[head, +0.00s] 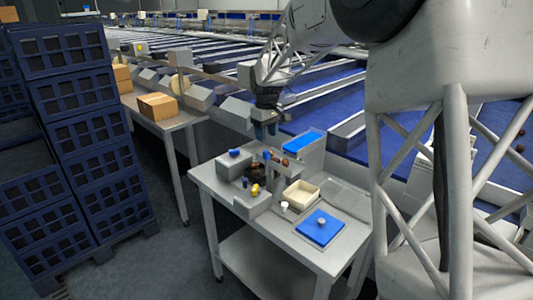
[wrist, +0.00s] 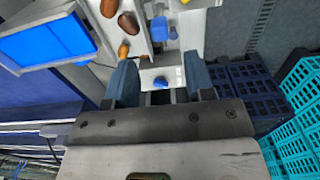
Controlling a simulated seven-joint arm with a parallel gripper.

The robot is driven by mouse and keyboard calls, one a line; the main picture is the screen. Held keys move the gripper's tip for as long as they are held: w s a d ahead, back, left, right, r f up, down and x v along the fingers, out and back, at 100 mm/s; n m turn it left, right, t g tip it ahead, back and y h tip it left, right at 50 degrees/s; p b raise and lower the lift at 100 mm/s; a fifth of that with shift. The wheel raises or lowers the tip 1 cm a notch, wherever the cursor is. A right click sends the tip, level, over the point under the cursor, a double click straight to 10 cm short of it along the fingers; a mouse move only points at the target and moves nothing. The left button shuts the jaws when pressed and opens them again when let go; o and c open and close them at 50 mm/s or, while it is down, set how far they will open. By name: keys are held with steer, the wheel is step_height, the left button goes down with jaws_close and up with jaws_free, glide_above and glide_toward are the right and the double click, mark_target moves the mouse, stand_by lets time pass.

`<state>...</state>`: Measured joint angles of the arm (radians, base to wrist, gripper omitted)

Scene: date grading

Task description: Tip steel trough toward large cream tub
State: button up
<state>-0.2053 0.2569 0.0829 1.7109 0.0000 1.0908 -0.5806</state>
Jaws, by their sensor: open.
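My gripper (head: 265,131) is open and empty above the back of the steel table. In the wrist view my gripper (wrist: 160,68) has its two blue-grey fingers apart, with a pale grey piece bearing a small blue knob (wrist: 161,82) between and beyond them. The steel trough seems to be the grey metal piece (head: 252,208) at the table's left front; its outline is hard to separate from the grey fixture beside it. The large cream tub (head: 301,194) stands open on the table, right of the fixture. I see no contact between fingers and trough.
Brown dates (wrist: 128,23) lie near the fingers. Blue crates (head: 86,130) are stacked left; a conveyor (head: 330,95) runs behind.

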mark_target(267, 151)
steer(key=shift+f, duration=3.9)
jaws_close()
